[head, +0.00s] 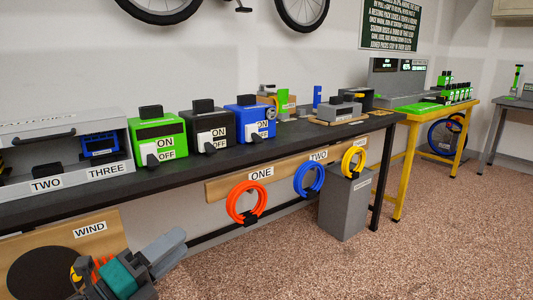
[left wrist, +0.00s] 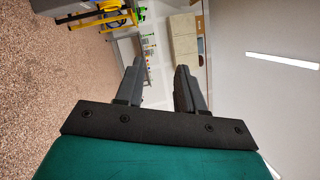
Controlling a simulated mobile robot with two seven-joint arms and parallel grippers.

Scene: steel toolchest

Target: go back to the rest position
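My left gripper (head: 178,246) is at the lower left of the head view, in front of the bench and below its top. It has a teal body and grey fingers. In the left wrist view its two fingers (left wrist: 160,72) stand apart with an empty gap between them, so it is open and holds nothing. My right gripper is in neither view.
The black workbench (head: 300,135) carries green (head: 172,128), black and blue ON/OFF boxes. A grey bin (head: 343,208) stands below. The speckled floor (head: 440,235) at right is clear.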

